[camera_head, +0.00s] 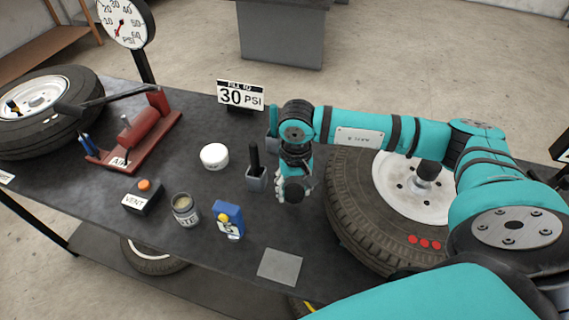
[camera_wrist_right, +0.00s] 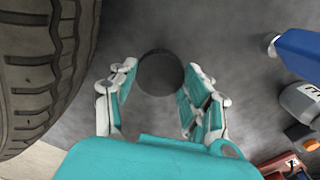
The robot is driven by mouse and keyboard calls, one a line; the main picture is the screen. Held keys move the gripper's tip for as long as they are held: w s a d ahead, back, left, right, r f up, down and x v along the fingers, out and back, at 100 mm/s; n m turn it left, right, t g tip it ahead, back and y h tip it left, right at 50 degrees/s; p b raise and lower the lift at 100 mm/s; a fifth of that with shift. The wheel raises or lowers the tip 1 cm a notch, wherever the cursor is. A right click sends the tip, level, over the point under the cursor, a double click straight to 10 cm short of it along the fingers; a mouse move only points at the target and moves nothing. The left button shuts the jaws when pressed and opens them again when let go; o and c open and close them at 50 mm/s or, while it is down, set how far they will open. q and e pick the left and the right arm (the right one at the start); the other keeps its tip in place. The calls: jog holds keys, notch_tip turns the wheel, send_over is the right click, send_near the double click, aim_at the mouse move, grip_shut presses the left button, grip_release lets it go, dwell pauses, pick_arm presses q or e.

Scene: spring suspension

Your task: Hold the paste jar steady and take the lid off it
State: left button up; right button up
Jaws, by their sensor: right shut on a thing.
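The paste jar (camera_head: 186,212) stands upright on the dark bench, left of centre, its mouth open and tan paste showing inside. A grey part of it shows at the right edge of the wrist view (camera_wrist_right: 302,103). My right gripper (camera_head: 290,181) is to the right of the jar, well apart from it. It is shut on a dark round piece (camera_wrist_right: 160,73) that looks like the jar's lid; the same piece shows at the fingertips in the head view (camera_head: 293,190). My left gripper is in neither view, and nothing grips the jar.
A blue box (camera_head: 229,220), vent box (camera_head: 142,197), white round tub (camera_head: 214,156) and black-handled holder (camera_head: 256,180) stand around the jar. A tyre (camera_head: 350,215) lies right of the gripper. A flat grey square (camera_head: 280,267) lies near the front edge.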

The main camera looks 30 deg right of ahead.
jog(key=w+d, duration=0.2)
jog(key=w, duration=0.1)
jog(key=w+d+f+b, duration=0.1)
jog(key=w+d, duration=0.1)
jog(key=w, duration=0.1)
jog(key=w+d+b, duration=0.1)
jog(key=w+d, duration=0.2)
jog(key=shift+w+f, duration=0.1)
jog(key=shift+f, duration=0.05)
notch_tip(320, 180, down, 3)
jog(key=shift+f+b, duration=0.1)
jog(key=shift+b, duration=0.75)
jog(key=shift+f, duration=0.1)
jog(key=shift+f, duration=0.15)
jog(key=o, duration=1.3)
